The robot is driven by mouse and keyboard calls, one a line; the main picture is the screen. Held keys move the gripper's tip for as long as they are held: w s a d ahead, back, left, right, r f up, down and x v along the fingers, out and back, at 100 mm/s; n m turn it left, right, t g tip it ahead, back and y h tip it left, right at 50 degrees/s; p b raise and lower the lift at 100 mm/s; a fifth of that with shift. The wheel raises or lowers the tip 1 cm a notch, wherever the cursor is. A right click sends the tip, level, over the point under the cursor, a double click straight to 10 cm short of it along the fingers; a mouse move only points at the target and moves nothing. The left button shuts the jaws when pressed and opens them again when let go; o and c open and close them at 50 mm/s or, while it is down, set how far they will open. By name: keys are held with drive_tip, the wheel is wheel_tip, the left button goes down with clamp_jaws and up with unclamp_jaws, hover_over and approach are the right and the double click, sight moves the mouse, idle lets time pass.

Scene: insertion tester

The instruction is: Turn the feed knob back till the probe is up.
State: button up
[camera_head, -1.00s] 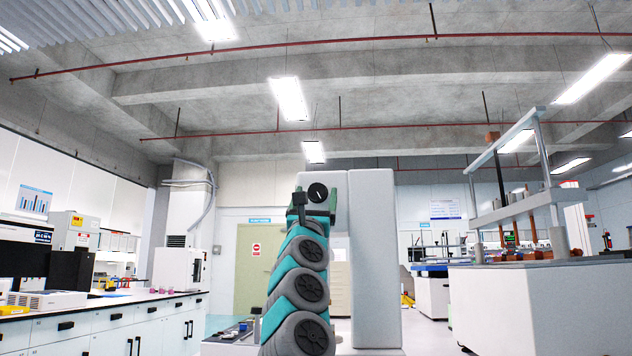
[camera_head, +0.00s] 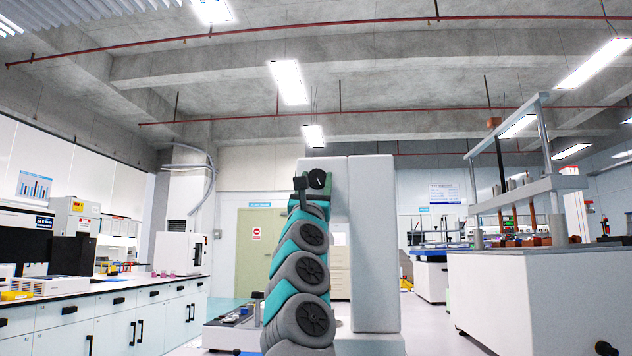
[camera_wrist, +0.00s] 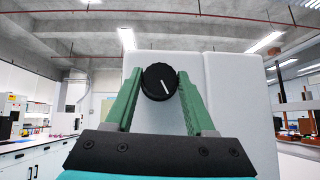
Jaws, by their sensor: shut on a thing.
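The feed knob is a round black dial (camera_wrist: 159,82) with a white pointer line, on the upper part of a tall white machine housing (camera_wrist: 236,110). In the wrist view the line slants from upper left to lower right. My gripper (camera_wrist: 159,85) has its two green fingers on either side of the knob and is shut on it. I cannot make out the probe in either view.
A white bench with drawers (camera_head: 150,310) runs along the left. A low unit with small knobs (camera_head: 232,330) stands left of my arm. At right, a press-like frame (camera_head: 515,190) stands on a white cabinet (camera_head: 530,300). Floor shows between housing and cabinet.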

clamp_jaws()
idle(1.2)
drive_tip(key=o, duration=1)
unclamp_jaws()
drive_tip(key=shift+c, duration=0.2)
drive_tip(key=shift+f, duration=0.1)
drive_tip(key=b+v, duration=0.7)
drive_tip(key=b, duration=0.2)
drive_tip(key=shift+s+f, duration=0.2)
drive_tip(key=shift+s, duration=0.15)
